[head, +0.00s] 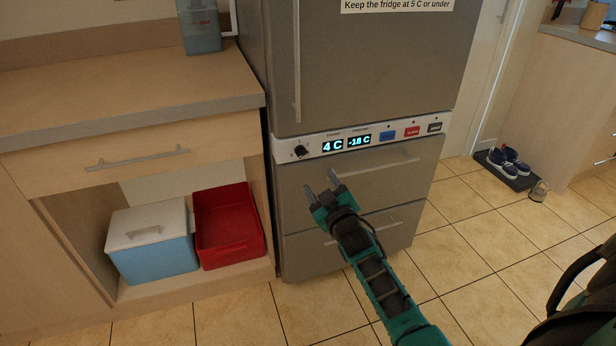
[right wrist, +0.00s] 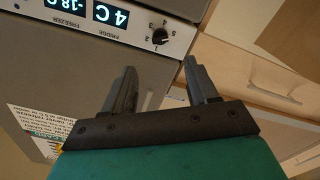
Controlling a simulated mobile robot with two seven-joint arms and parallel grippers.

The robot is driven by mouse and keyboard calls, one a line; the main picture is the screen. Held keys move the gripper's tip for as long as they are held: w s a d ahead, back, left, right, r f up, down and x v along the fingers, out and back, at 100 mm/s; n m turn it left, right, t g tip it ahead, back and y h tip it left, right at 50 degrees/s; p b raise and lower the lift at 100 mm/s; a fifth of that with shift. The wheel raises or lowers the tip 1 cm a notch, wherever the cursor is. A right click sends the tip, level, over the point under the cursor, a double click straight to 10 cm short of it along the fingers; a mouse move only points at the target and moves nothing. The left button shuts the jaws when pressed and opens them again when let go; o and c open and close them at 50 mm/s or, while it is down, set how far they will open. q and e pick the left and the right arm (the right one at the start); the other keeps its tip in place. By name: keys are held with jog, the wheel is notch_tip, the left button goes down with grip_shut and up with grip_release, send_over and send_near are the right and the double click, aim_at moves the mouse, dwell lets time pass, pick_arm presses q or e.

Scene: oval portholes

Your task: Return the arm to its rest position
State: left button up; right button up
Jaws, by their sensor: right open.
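My right gripper (head: 323,188) is open and empty in front of the upper freezer drawer of the grey fridge-freezer (head: 365,60), just below its control panel. Its arm comes in from the bottom of the head view. In the right wrist view, the two fingers of the right gripper (right wrist: 162,88) stand apart with nothing between them. The control panel (head: 365,138) reads 4 C and -18 C, and its dial (head: 300,151) is at the left end. The dial also shows in the right wrist view (right wrist: 160,37). My left gripper is not in view.
A wooden counter (head: 120,85) with a drawer stands at the left. Below it are a blue box with a white lid (head: 152,240) and a red bin (head: 230,228). Shoes on a dark mat (head: 508,168) lie at the right. The tiled floor (head: 470,240) between is clear.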

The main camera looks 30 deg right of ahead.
pick_arm(q)
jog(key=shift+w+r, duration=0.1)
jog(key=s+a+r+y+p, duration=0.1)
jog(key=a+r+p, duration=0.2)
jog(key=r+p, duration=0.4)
jog(key=p, duration=0.4)
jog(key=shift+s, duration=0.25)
pick_arm(e)
jog(key=s+a+g+y, duration=0.3)
jog(key=s+a, duration=0.6)
jog(key=s, duration=0.3)
jog(key=s+a+g+y, duration=0.2)
jog(key=s+a+g, duration=0.1)
jog(key=s+a, duration=0.6)
jog(key=s, duration=0.4)
jog(key=shift+s+a+f+m+g+y, duration=0.2)
jog(key=shift+s+a+m+g+y, duration=0.1)
jog(key=shift+a+m+g+y, duration=0.1)
jog(key=shift+d, duration=0.1)
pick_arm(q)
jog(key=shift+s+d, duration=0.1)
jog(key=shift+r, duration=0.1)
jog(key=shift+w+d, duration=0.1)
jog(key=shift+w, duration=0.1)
pick_arm(e)
jog(key=shift+d, duration=0.1)
